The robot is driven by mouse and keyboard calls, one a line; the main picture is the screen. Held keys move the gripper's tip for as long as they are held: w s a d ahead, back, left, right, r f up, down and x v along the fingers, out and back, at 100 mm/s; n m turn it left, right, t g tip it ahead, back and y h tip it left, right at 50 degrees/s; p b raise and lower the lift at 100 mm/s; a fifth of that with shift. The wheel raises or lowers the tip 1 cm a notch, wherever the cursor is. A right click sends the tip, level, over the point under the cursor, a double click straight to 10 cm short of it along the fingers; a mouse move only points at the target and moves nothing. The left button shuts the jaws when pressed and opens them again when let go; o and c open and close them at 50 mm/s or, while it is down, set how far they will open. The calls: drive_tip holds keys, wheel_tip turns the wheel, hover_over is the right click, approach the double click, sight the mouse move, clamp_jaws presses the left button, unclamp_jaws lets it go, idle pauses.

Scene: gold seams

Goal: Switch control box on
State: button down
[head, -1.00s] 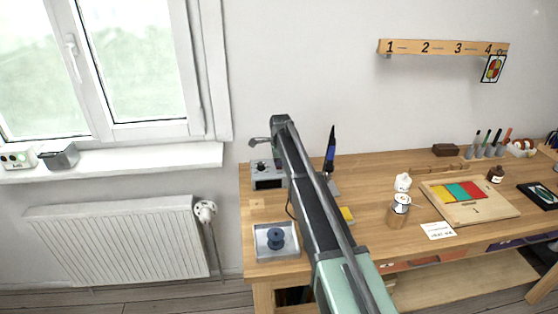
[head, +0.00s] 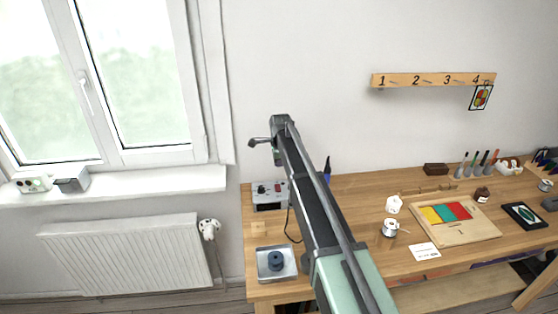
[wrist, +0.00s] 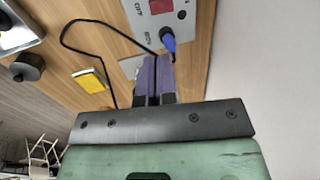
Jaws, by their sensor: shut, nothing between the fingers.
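The control box (head: 270,195) is a grey box at the back left of the workbench, with a red switch (head: 277,188) and a dark knob on it. In the wrist view the box's light panel (wrist: 143,16) lies at the top, cut off by the frame, with the red switch (wrist: 161,6) and a black knob (wrist: 182,14). My gripper (wrist: 153,66) has its purple fingers together and empty. The fingers point toward the panel and appear below it in the picture, beside a blue piece (wrist: 167,39). Any gap to the box is hard to judge. The switch position is unclear.
A black cable (wrist: 65,42) loops over the wooden bench beside a yellow pad (wrist: 89,80). A tray with a dark spool (head: 277,261) stands in front of the box. A blue-handled tool (head: 327,170) stands right of my arm. The wall is behind the bench.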

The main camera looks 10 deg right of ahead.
sight(277, 186)
drive_tip(key=shift+r, duration=0.2)
drive_tip(key=shift+w+a+r, duration=0.1)
drive_tip(key=shift+w+a, duration=0.1)
drive_tip(key=shift+w, duration=0.5)
drive_tip(key=f+b, duration=0.4)
drive_tip(key=w+f+b, duration=0.1)
drive_tip(key=f+b, duration=0.4)
drive_tip(key=w+f+b, duration=0.1)
drive_tip(key=f+b, duration=0.3)
drive_tip(key=f, duration=0.1)
drive_tip(key=shift+w+b, duration=0.15)
drive_tip(key=shift+b, duration=0.25)
drive_tip(key=shift+r, duration=0.15)
